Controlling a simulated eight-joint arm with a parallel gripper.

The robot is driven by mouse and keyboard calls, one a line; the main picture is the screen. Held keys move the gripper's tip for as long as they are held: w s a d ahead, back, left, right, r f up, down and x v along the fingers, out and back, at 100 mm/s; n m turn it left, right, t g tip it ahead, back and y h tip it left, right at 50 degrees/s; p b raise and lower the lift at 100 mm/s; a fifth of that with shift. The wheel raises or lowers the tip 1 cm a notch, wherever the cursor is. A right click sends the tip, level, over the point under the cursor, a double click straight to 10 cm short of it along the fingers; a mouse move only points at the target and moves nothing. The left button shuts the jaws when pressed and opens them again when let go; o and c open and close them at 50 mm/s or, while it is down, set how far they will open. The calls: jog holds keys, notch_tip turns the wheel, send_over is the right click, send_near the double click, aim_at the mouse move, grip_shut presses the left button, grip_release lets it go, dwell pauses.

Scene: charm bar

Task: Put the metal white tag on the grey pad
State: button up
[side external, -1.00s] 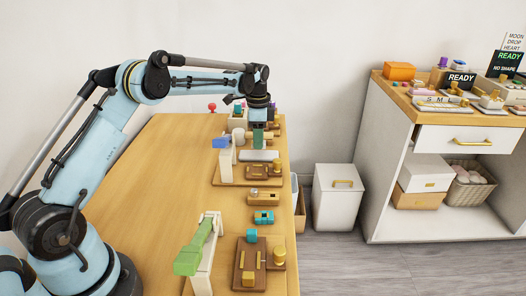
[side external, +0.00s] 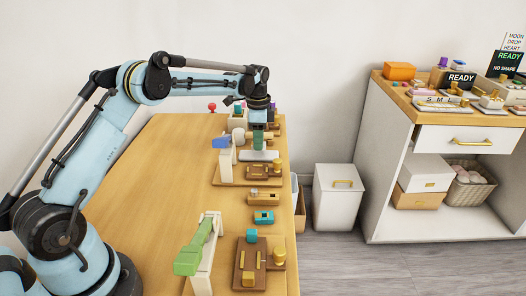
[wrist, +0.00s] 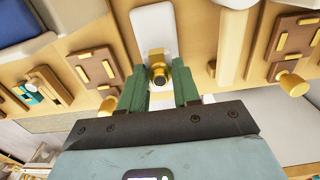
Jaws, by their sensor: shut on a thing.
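My gripper (side external: 258,149) is low over the pale grey pad (side external: 258,156) at the far part of the bench. In the wrist view its green fingers (wrist: 160,82) are shut around a small brass-coloured piece with a dark round end (wrist: 159,72), which appears to be the metal white tag.
A brown plate with a brass knob (side external: 277,165) is just in front of the pad. A white post with a blue top (side external: 221,142) stands close on the left. Nearer are a teal block (side external: 264,217) and a green lever (side external: 193,256). The left bench top is clear.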

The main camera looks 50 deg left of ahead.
jog(key=shift+f, duration=1.1)
dwell(1.6)
jog(key=o, duration=1)
jog(key=shift+c, duration=0.2)
notch_tip(320, 180, up, 12)
